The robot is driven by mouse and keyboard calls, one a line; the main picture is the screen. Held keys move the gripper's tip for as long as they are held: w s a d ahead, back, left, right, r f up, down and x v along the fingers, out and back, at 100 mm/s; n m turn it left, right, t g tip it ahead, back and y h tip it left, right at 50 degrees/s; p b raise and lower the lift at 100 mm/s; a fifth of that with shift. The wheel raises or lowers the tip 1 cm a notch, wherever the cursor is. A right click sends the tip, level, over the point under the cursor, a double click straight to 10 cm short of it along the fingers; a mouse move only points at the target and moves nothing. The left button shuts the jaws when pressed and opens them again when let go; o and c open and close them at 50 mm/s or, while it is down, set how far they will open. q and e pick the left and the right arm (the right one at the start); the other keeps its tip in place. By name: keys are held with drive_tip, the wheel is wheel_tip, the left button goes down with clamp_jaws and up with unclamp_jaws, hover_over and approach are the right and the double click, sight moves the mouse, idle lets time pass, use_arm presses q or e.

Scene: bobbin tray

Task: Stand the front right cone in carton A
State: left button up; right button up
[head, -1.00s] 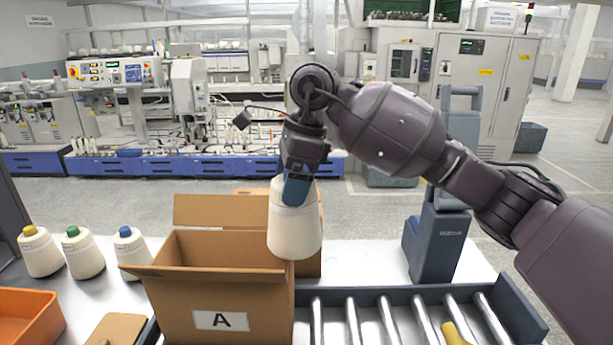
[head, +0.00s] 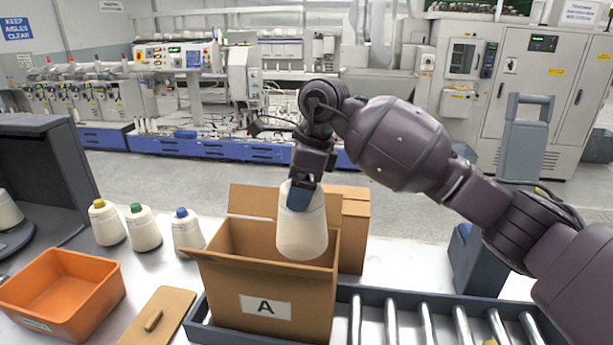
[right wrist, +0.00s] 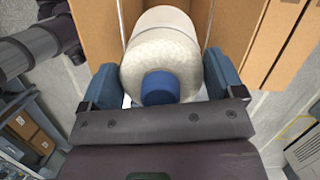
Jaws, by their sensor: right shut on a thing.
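My right gripper (head: 303,190) is shut on the top of a cream yarn cone (head: 302,232). The cone hangs upright over the right part of carton A (head: 222,293), an open brown box with an "A" label. Its lower end overlaps the opening in the head view; I cannot tell how far it is inside. In the right wrist view the cone (right wrist: 165,55) has a blue tip (right wrist: 160,88) and sits between the two blue fingers, with carton walls (right wrist: 98,30) on both sides. My left gripper is not in view.
Three cones with yellow (head: 106,224), green (head: 143,229) and blue (head: 187,232) tips stand left of the carton. An orange bin (head: 100,303) and a brown lid-like board (head: 160,318) lie at front left. Another carton (head: 354,232) stands behind. Rollers (head: 391,320) run to the right.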

drive_tip(key=shift+d+f, duration=0.1)
drive_tip(key=shift+f, duration=0.75)
wheel_tip(320, 180, down, 2)
drive_tip(key=shift+f, duration=0.2)
drive_tip(key=shift+f+b, duration=0.6)
drive_tip(key=shift+f, duration=1.8)
use_arm(q)
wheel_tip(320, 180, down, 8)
drive_tip(key=b, duration=0.7)
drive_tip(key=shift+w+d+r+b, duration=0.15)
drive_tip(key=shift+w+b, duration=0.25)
use_arm(e)
wheel_tip(320, 180, down, 12)
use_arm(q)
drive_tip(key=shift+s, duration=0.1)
use_arm(e)
drive_tip(key=shift+r, duration=0.1)
drive_tip(key=o, duration=1.2)
